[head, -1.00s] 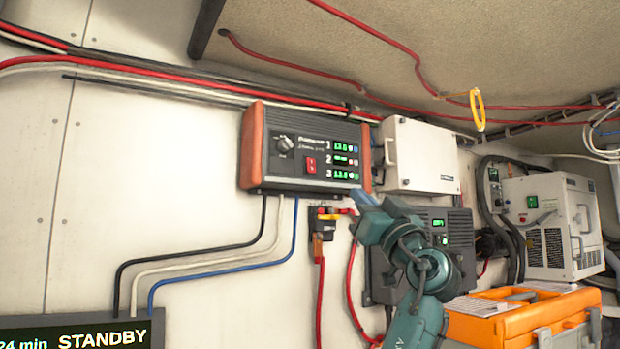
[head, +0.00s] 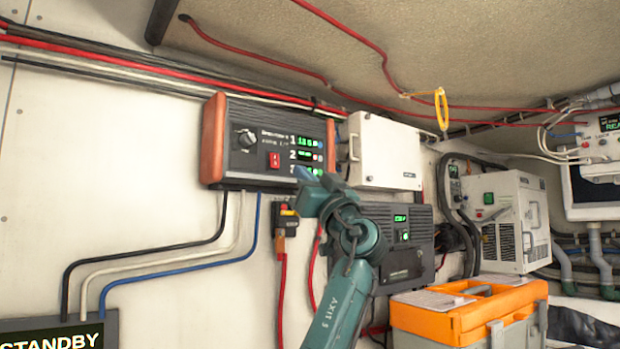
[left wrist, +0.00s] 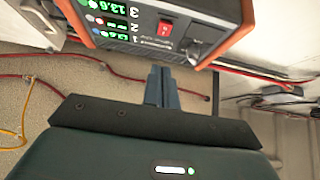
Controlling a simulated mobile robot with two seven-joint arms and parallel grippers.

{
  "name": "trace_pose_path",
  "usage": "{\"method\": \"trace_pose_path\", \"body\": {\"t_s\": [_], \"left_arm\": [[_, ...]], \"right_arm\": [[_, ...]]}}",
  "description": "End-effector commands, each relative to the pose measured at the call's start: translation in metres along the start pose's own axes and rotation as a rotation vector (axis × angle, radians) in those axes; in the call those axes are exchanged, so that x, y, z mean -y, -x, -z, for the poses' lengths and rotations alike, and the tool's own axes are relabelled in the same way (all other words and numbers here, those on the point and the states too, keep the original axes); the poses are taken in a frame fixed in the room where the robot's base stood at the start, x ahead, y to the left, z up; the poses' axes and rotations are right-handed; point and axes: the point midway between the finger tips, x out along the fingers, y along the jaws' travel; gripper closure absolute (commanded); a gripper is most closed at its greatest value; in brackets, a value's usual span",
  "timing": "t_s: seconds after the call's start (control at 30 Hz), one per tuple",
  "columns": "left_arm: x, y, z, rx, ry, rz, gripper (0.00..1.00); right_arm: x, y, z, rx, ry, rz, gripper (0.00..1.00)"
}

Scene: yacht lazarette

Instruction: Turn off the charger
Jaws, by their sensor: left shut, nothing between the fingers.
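The charger (head: 238,178), a dark wall unit with orange-red end caps, has a black knob (head: 247,138), a red rocker switch (head: 274,160) and three numbered green displays. My left gripper (head: 304,178) is shut and empty. In the head view it overlaps the charger's lower right corner and partly covers the third display row. In the left wrist view the charger (left wrist: 140,45) appears upside down at the top, with the red switch (left wrist: 166,27) beyond the closed fingertips (left wrist: 161,72). Whether the fingers touch the charger I cannot tell. My right gripper is out of view.
A white box (head: 385,153) hangs just right of the charger. A dark unit with a green display (head: 405,250) is below it. A small red-yellow switch (head: 286,222) and cables hang under the charger. An orange-lidded toolbox (head: 468,310) stands lower right.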

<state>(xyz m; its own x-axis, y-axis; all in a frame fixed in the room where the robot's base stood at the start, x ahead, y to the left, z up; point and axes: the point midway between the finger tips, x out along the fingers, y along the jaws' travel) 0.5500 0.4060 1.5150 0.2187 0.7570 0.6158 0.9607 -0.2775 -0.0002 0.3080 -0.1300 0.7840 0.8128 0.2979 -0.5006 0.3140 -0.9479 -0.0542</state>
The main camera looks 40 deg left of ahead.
Motion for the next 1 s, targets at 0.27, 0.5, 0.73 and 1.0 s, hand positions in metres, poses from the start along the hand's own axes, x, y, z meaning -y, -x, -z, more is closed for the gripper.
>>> {"method": "trace_pose_path", "body": {"t_s": [0.27, 0.5, 0.73, 1.0], "left_arm": [[0.0, -0.059, -0.004, 0.002, -0.004, 0.001, 1.0], [0.0, -0.076, -0.025, 0.001, -0.002, -0.001, 1.0], [0.0, -0.078, -0.029, 0.001, 0.0, -0.001, 1.0], [0.0, -0.081, -0.034, 0.001, -0.002, 0.0, 1.0]], "right_arm": [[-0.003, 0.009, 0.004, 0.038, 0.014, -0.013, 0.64], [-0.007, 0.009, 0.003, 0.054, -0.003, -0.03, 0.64], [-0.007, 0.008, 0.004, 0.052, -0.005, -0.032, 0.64], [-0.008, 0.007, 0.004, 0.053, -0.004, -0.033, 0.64]]}}
